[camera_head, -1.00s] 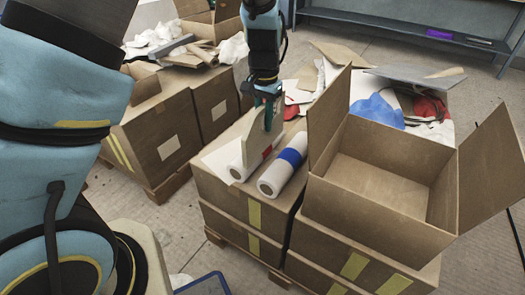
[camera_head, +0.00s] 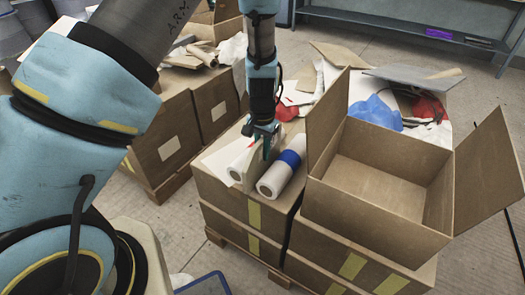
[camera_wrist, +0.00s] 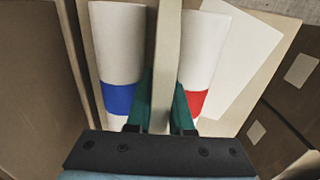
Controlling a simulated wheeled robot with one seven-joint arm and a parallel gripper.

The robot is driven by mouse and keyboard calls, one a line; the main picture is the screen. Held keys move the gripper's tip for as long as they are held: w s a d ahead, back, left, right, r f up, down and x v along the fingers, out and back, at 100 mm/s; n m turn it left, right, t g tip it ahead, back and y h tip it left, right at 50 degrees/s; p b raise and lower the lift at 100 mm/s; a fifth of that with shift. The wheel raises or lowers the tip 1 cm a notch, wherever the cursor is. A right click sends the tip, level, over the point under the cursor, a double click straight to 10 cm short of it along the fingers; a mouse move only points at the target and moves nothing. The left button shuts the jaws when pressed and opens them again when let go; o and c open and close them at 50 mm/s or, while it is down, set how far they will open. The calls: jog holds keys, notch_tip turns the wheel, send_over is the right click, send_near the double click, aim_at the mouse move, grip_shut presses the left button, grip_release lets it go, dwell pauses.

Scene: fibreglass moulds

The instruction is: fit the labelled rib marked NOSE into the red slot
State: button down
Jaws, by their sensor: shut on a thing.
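My gripper (camera_head: 265,130) is shut on a flat tan rib (camera_wrist: 165,55), which stands on edge between the teal fingers (camera_wrist: 160,105). The rib also shows in the head view (camera_head: 256,168), over the gap between two white cylinders. The cylinder with a red band (camera_wrist: 195,102) is on the right in the wrist view; the one with a blue band (camera_wrist: 118,98) is on the left. In the head view the blue-banded cylinder (camera_head: 272,184) is right of the rib and the other (camera_head: 238,168) left. No NOSE label is readable. No slot opening is visible; whether the rib touches anything is unclear.
The cylinders lie on a cardboard box (camera_head: 222,188) on a pallet. A large open box (camera_head: 385,210) stands close on the right, its raised flap (camera_head: 327,118) near my gripper. Scraps and a blue bag (camera_head: 375,112) lie behind. More boxes (camera_head: 165,140) stand left.

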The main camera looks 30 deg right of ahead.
jog(key=shift+f, duration=0.1)
jog(key=c, duration=0.8)
grip_release()
